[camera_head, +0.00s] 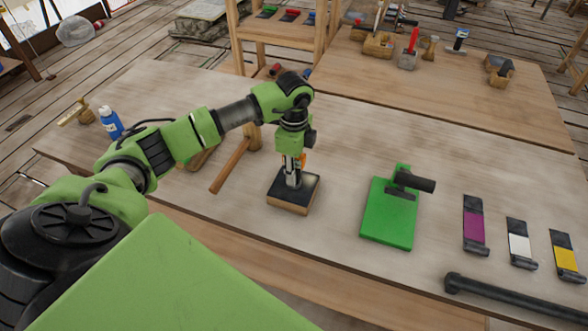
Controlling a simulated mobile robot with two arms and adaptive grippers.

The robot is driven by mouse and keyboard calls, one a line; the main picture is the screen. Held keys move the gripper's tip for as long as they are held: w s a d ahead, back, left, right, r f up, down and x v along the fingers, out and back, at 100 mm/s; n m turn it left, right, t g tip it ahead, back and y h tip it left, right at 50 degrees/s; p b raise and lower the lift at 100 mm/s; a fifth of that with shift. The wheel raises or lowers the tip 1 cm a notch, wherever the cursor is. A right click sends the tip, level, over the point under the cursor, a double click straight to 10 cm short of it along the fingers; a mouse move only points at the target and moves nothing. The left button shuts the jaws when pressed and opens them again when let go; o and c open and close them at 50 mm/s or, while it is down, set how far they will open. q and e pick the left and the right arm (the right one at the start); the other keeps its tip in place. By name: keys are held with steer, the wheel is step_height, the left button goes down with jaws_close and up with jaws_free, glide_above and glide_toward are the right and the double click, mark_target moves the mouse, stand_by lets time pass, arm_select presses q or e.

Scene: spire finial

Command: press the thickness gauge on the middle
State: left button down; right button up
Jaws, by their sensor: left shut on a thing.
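My left gripper (293,174) points straight down over a square block (278,190) with a dark top and wooden sides on the table. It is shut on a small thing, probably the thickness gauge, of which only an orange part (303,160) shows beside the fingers. The fingers hide most of it. The fingertips are over the middle of the dark top; I cannot tell whether the held thing touches it. My right gripper is not in view.
A wooden mallet (230,167) lies left of the block. A green board (388,220) with a black-handled tool lies to the right. A blue bottle (111,123) stands at left.

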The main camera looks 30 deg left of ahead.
arm_select(q)
steer(key=c, duration=1.6)
jaws_free()
step_height(320, 180, up, 12)
steer(key=shift+r, duration=0.1)
steer(key=shift+s, duration=0.1)
